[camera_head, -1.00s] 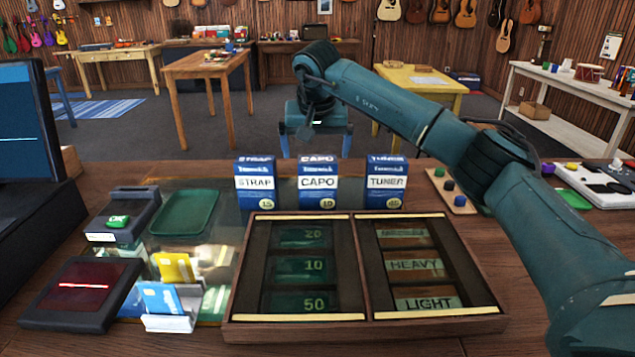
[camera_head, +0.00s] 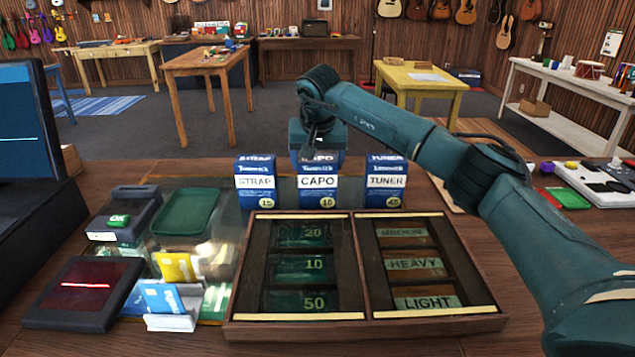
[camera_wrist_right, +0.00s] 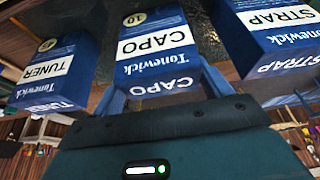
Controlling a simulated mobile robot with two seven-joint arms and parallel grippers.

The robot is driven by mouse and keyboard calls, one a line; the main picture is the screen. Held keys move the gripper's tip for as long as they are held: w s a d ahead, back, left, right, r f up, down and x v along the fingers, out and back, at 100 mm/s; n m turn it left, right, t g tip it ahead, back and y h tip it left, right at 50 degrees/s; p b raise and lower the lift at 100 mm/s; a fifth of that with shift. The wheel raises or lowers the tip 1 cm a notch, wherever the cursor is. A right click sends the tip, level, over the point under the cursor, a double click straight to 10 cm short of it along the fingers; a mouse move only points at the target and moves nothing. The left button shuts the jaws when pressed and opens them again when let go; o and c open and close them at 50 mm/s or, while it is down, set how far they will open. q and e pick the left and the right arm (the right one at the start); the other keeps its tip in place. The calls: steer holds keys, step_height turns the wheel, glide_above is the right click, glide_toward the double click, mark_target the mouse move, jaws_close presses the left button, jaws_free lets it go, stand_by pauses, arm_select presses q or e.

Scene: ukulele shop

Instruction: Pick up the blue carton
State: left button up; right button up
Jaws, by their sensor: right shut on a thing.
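Three blue and white cartons stand upright in a row behind the wooden case: STRAP (camera_head: 256,182), CAPO (camera_head: 318,187) and TUNER (camera_head: 386,182). All three also show in the right wrist view: CAPO (camera_wrist_right: 150,42) in the middle, TUNER (camera_wrist_right: 58,55) at left and STRAP (camera_wrist_right: 280,35) at right. My right gripper (camera_head: 318,160) is at the upper back of the CAPO carton. In the wrist view my right gripper (camera_wrist_right: 162,90) has a finger on each side of the carton and is shut on it. The carton appears upright, level with its neighbours. My left gripper is not in view.
The wooden compartment case (camera_head: 365,328) fills the front middle. A card terminal (camera_head: 122,215), green tray (camera_head: 185,212), scanner (camera_head: 82,292) and card holder (camera_head: 170,322) stand at left.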

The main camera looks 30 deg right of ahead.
steer(key=c, duration=0.6)
